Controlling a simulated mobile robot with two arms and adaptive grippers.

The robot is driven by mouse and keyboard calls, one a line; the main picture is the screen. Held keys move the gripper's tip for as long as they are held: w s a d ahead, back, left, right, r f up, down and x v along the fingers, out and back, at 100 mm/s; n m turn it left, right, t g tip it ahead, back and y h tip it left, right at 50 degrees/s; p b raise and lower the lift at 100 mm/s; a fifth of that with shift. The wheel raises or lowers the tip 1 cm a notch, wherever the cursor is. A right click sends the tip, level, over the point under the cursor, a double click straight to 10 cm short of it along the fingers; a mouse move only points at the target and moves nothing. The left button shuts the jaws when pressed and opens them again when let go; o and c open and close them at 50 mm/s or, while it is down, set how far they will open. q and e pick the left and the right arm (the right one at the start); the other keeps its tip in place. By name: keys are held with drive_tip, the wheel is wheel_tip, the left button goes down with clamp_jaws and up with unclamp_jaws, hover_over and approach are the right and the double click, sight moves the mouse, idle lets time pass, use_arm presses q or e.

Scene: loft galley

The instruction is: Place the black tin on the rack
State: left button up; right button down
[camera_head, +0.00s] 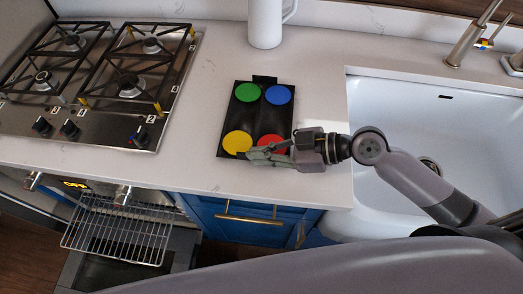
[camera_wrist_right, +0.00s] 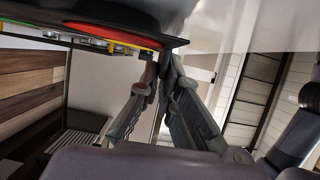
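The black tin (camera_head: 261,112) lies on the white counter between the stove and the sink, with green, blue, yellow and red discs on it. It shows cut off at the top of the right wrist view, its red disc (camera_wrist_right: 112,34) nearest. The wire rack (camera_head: 117,229) is pulled out of the open oven, below counter height at lower left. My right gripper (camera_head: 248,153) is at the tin's front edge, its fingers pointing left. Its fingertips (camera_wrist_right: 160,60) are close together just under the tin in the wrist view; whether they grip it is unclear. My left gripper is out of view.
The gas stove (camera_head: 90,75) stands left of the tin, with the open oven door (camera_head: 120,275) under the rack. A white jug (camera_head: 266,22) stands behind the tin. The sink (camera_head: 455,120) and tap (camera_head: 470,35) are to the right. Counter left of the tin is clear.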

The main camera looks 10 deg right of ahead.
drive_tip(key=c, duration=1.8)
unclamp_jaws()
